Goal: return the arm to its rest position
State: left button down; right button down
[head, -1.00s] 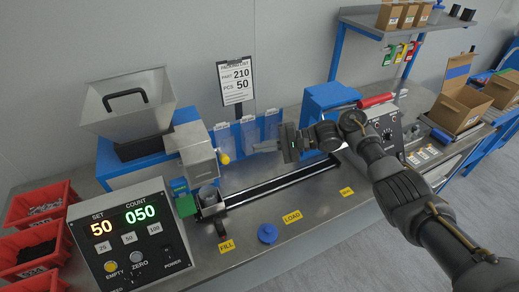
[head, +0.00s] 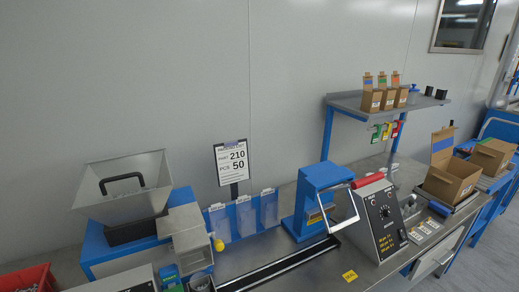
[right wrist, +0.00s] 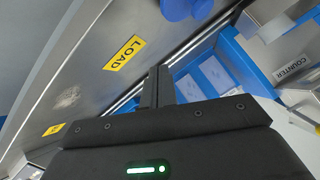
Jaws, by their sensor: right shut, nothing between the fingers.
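My right gripper (right wrist: 160,88) shows only in the right wrist view, where its two dark fingers are closed together with nothing between them. It is over the bench, near the yellow LOAD label (right wrist: 125,53) and the dark rail. Neither arm shows in the head view. My left gripper is in no view.
An open carton (head: 450,180) stands at right. A shelf (head: 360,108) holds small boxes. A red bin (head: 28,280) is at lower left.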

jog(key=s+d+n+g+h, duration=0.1)
jog(key=s+d+g+h, duration=0.1)
jog(key=s+d, duration=0.5)
jog(key=s+d+r+g+h, duration=0.1)
jog(key=s+d+h, duration=0.15)
jog(key=s, duration=0.85)
jog(key=s+d+n+g+h, duration=0.1)
jog(key=s+d+g, duration=0.1)
jog(key=s+d, duration=0.5)
notch_tip(320, 180, down, 24)
jog(key=s+a, duration=0.2)
jog(key=s+d+f+g, duration=0.2)
jog(key=s+d+f, duration=0.1)
jog(key=s+f, duration=1.4)
jog(key=shift+d+f, duration=0.2)
jog(key=shift+f, duration=0.05)
